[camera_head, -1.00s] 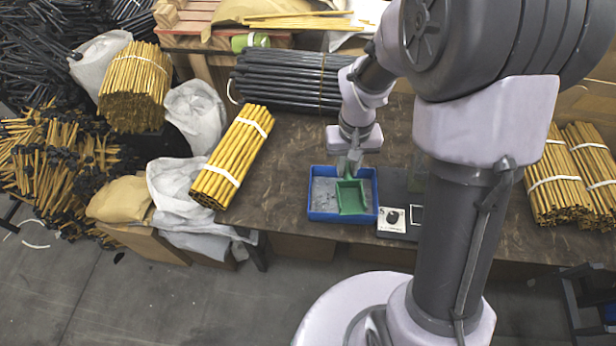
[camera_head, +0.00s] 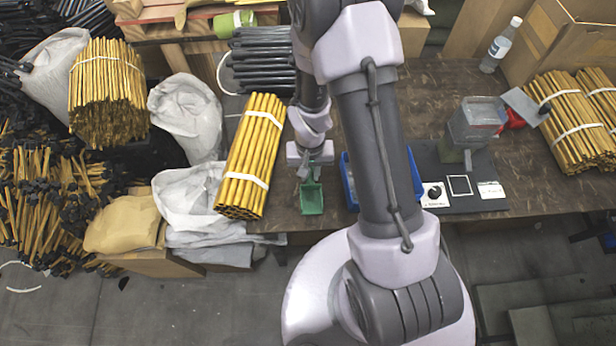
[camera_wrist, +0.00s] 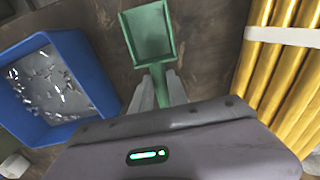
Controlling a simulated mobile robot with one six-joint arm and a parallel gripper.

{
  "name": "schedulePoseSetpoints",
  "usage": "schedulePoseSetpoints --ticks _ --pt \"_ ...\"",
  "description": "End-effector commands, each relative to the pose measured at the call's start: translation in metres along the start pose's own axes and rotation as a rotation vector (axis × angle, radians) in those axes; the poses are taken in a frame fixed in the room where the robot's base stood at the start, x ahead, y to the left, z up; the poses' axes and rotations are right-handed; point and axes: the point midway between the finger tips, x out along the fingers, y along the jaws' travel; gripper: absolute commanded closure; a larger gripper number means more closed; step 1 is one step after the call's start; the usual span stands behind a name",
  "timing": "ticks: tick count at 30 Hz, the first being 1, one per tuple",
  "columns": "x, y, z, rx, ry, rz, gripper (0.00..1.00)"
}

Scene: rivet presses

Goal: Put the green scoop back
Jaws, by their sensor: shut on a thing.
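The green scoop (camera_head: 312,197) is in my gripper (camera_head: 308,168), left of the blue tray (camera_head: 347,182) and right of a bundle of yellow rods. In the wrist view my gripper (camera_wrist: 158,92) is shut on the handle of the green scoop (camera_wrist: 149,32), with its pan pointing away from the fingers. The pan looks empty. The blue tray (camera_wrist: 85,58) lies to the left there and holds several small shiny rivets on a grey bottom. In the head view my arm hides much of the tray. I cannot tell how high the scoop is above the table.
The yellow rod bundle (camera_head: 252,150) is close to the left of the gripper. A bottle (camera_head: 498,45) stands at the back. Some brown table (camera_head: 280,222) is bare at the front.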

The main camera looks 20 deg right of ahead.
Motion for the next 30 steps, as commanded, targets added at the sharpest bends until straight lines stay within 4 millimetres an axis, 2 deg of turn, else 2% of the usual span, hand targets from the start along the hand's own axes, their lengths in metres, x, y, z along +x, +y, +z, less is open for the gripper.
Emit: schedulePoseSetpoints --ticks 1,11,12,14,23,26,30 --pt "0.009 0.000 0.000 0.000 0.000 0.000 1.00" --pt "0.011 0.000 0.000 0.000 0.001 0.000 1.00" --pt "0.009 0.000 0.000 -0.001 0.001 0.000 0.73" --pt "0.009 0.000 0.000 -0.001 0.001 0.000 0.61" --pt "0.008 0.000 0.000 -0.001 0.001 0.000 0.59" --pt "-0.004 0.000 -0.001 -0.001 0.002 0.000 0.59" --pt "-0.045 0.000 -0.001 -0.001 0.005 -0.001 0.59"
